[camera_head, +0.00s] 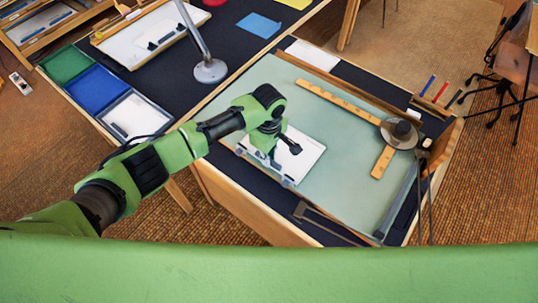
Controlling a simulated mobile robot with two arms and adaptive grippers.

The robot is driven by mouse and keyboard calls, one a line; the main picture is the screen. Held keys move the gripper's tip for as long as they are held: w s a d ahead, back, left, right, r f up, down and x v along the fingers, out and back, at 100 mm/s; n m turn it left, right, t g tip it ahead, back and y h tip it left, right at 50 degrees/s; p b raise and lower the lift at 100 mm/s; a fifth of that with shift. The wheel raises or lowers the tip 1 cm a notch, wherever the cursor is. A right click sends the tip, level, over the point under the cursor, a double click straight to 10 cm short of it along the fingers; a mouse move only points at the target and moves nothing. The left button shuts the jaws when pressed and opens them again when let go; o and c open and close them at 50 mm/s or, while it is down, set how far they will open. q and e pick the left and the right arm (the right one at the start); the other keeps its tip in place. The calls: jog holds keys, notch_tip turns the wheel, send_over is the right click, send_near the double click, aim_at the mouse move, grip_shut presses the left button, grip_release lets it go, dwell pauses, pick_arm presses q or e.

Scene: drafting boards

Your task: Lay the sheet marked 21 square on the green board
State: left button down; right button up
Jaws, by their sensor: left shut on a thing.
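The pale green board (345,138) lies on the desk at the right. A white sheet (308,158) is over its left front part, near the front edge. No number can be read on it. My left gripper (274,158) is shut on the white sheet at its left side and hides part of it. I cannot tell whether the sheet touches the board or is just above it. My right gripper is not in view.
A wooden T-shaped ruler (340,103) and a grey round-based object (401,133) lie on the board's right part. Pens (428,86) stand behind. A lamp base (210,71) and green (68,63) and blue (95,88) trays are at left. The board's middle is clear.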

pick_arm(q)
jog(key=shift+f, duration=0.3)
dwell(0.6)
jog(key=c, duration=2)
grip_release()
notch_tip(320, 180, up, 12)
jog(key=shift+r, duration=0.1)
